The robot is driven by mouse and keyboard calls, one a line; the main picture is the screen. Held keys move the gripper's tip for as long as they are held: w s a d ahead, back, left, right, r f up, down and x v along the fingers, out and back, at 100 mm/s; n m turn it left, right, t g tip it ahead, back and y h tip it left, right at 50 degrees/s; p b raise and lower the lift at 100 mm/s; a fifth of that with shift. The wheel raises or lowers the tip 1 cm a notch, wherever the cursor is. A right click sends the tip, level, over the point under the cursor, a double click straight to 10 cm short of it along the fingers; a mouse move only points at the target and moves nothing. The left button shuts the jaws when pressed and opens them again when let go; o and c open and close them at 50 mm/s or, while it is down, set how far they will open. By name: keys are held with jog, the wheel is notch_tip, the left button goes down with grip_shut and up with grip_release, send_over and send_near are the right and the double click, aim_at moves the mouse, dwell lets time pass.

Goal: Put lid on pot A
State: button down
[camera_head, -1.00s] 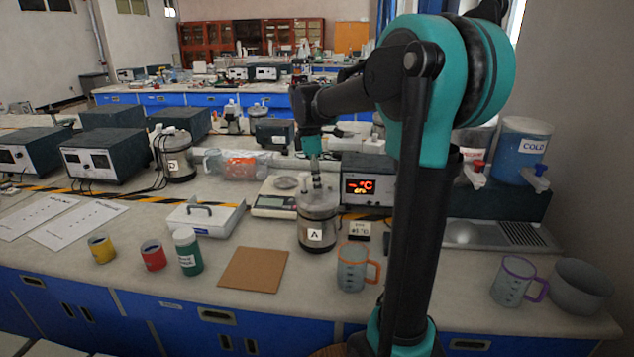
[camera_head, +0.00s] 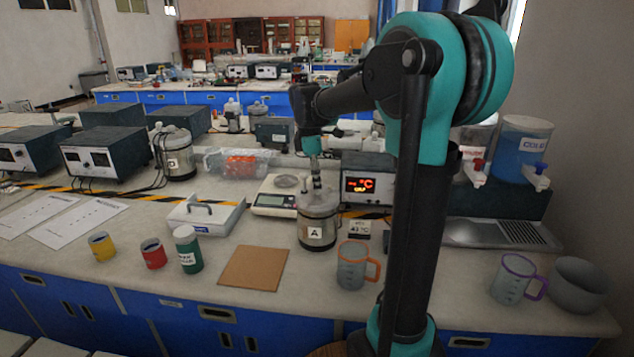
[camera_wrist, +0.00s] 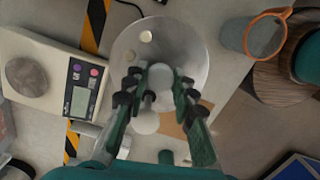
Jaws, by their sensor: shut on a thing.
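Pot A (camera_head: 317,234) is a grey metal pot with a white "A" label, standing on the bench right of the middle in the head view. Its lid (camera_head: 318,205) sits on or just at the pot's top; from here I cannot tell whether it is fully seated. In the wrist view the round pale lid (camera_wrist: 190,50) lies under my fingers and hides the pot. My gripper (camera_wrist: 160,88) is shut on the lid's knob (camera_wrist: 160,75). In the head view my gripper (camera_head: 316,183) points straight down above the pot.
A scale (camera_head: 274,206) is left of the pot and a display unit (camera_head: 366,184) behind right. An orange-handled mug (camera_head: 351,268) stands front right. A brown board (camera_head: 254,268) lies front left. Pot D (camera_head: 177,156) is farther left.

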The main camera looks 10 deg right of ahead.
jog(key=c, duration=1.2)
grip_release()
jog(key=shift+o, duration=0.2)
jog(key=shift+r, duration=4)
